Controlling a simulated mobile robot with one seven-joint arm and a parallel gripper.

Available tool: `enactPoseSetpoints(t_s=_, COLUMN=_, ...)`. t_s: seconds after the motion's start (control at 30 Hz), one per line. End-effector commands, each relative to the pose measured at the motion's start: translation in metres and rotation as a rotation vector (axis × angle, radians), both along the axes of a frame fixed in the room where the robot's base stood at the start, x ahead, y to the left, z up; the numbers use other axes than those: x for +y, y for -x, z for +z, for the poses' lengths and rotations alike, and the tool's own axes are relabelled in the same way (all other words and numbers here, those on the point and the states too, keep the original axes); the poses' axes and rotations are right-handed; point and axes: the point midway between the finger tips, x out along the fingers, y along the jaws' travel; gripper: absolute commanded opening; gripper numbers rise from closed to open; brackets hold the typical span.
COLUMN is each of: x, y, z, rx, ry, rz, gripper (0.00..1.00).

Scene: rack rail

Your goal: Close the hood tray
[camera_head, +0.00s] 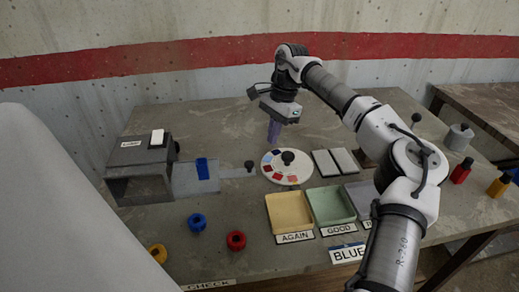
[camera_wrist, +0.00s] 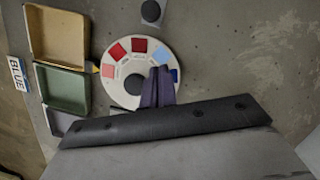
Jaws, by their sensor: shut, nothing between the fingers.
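The hood (camera_head: 138,188) is a dark grey box at the left of the table, open at its front. The hood tray (camera_head: 182,180) is a flat pale grey plate that extends out of the hood's right side, with a blue piece (camera_head: 202,168) on it. A thin bar runs right from the tray to a black knob (camera_head: 249,164), near the round colour dial. In the wrist view, a dark knob (camera_wrist: 151,11) shows at the top edge. My gripper (camera_head: 273,138) is shut and empty, above the table behind the dial; its fingers (camera_wrist: 158,88) overlap the dial in the wrist view.
The round colour dial (camera_head: 272,177) lies right of the knob. A yellow tray (camera_head: 268,212) and a green tray (camera_head: 338,220) stand in front of it. A blue ring (camera_head: 197,222) and a red ring (camera_head: 236,240) lie in front of the hood tray.

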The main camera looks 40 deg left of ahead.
Motion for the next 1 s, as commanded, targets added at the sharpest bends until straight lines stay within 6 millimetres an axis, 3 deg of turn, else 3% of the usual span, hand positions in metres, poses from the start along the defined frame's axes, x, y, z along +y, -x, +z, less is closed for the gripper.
enactPoseSetpoints(t_s=0.17, x=0.002, y=0.01, z=-0.035, rx=0.004, ry=0.0, rz=0.002, gripper=0.0)
enactPoseSetpoints(t_s=0.43, x=0.01, y=0.042, z=-0.039, rx=0.002, ry=-0.001, rz=0.003, gripper=0.0)
enactPoseSetpoints(t_s=1.0, x=0.02, y=0.056, z=-0.042, rx=0.0, ry=-0.003, rz=0.004, gripper=0.0)
